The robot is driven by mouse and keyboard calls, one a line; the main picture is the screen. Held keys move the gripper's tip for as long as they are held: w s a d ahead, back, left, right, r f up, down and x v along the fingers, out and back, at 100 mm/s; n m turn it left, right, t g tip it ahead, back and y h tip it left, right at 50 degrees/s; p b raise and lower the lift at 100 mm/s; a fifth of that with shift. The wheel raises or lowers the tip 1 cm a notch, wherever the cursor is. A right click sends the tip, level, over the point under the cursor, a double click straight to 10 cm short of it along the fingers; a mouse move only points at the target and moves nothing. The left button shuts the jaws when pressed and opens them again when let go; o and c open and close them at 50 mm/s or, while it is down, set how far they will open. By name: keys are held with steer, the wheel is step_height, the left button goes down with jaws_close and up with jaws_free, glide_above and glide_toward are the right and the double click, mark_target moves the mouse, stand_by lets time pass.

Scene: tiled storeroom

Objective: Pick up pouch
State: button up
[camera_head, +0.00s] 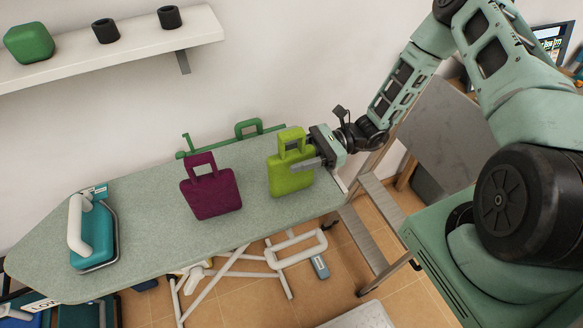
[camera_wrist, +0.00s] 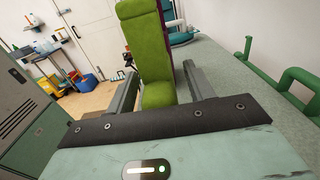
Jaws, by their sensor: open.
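Two small handled pouches stand on the ironing board (camera_head: 150,215). The lime green pouch (camera_head: 290,176) is at the board's right end, and the purple pouch (camera_head: 212,194) is left of it. My gripper (camera_head: 306,164) is at the right side of the green pouch, its fingers level with the upper body below the handle. In the wrist view the green pouch (camera_wrist: 152,45) stands between the two open fingers (camera_wrist: 160,85). I cannot tell whether either finger touches it. The purple pouch is mostly hidden behind it there.
A teal iron (camera_head: 95,235) stands at the board's left end. A green rail (camera_head: 235,138) runs along the back edge. A wall shelf (camera_head: 120,45) holds a green container and two dark cups. A grey cabinet (camera_wrist: 28,115) shows at left in the wrist view.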

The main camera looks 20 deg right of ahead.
jaws_close()
steer(key=shift+r, duration=0.1)
